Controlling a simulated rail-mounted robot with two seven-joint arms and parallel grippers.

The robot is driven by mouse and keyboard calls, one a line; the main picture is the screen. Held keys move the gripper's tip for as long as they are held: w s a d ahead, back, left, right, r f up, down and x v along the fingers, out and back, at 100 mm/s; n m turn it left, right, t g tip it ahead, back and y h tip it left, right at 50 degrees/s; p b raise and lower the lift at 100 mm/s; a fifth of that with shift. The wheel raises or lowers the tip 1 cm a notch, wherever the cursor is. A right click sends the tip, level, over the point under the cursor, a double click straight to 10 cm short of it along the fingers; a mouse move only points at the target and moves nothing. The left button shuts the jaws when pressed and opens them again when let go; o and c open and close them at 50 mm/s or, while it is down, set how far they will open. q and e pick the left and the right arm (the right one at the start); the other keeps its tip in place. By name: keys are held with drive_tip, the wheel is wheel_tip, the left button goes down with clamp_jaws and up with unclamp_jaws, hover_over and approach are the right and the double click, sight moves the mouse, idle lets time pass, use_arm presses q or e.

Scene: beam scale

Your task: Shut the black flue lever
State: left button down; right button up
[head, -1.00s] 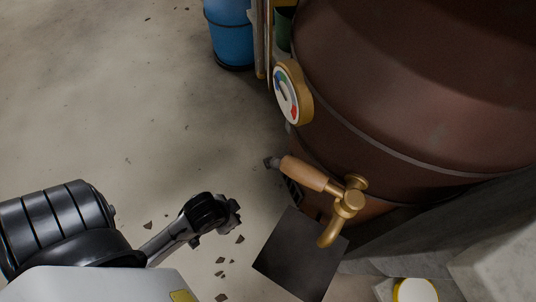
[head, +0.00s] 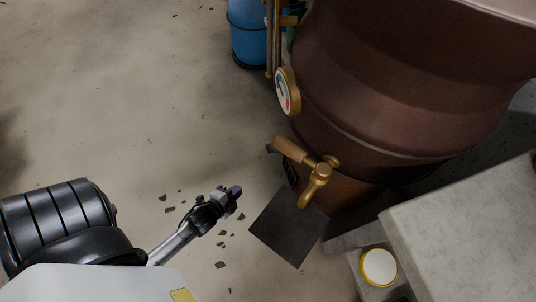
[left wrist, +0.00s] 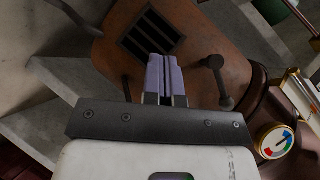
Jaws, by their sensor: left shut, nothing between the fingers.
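A large brown copper-like vessel (head: 400,110) stands at the right in the head view, with a wooden-handled brass tap (head: 318,180) on its side. In the left wrist view, a rusty brown panel (left wrist: 190,30) with a dark slatted grate (left wrist: 152,33) is ahead. A dark lever with a round knob (left wrist: 217,68) sticks out from it right of my fingers; I take it for the black flue lever. A small dark part (head: 271,148) shows behind the tap handle. My left gripper (head: 235,191) is shut and empty, over the floor left of the tap; its fingers (left wrist: 166,78) are apart from the lever.
A dark square plate (head: 290,226) lies below the tap. A round gauge (head: 288,91) is on the vessel. A grey block (head: 475,225) stands at the right, near a yellow-rimmed white disc (head: 379,267). A blue barrel (head: 248,35) is behind. Floor at the left is mostly clear.

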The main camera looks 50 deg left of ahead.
sight(273, 147)
use_arm(q)
drive_tip(key=w+d+r+m+t+h, duration=0.1)
drive_tip(key=d+r+m+t+h, duration=0.25)
drive_tip(key=r+m+t, duration=0.65)
drive_tip(key=w+r+m+g+b, duration=0.1)
drive_tip(key=w+b, duration=0.1)
drive_tip(key=w, duration=0.4)
drive_tip(key=w+a+r+m+g+b, duration=0.1)
drive_tip(key=w+b, duration=0.1)
drive_tip(key=w, duration=0.4)
drive_tip(key=shift+w+a+r+g, duration=0.15)
drive_tip(key=shift+w+a+g, duration=0.05)
drive_tip(key=shift+w+g, duration=0.1)
drive_tip(key=shift+s, duration=0.1)
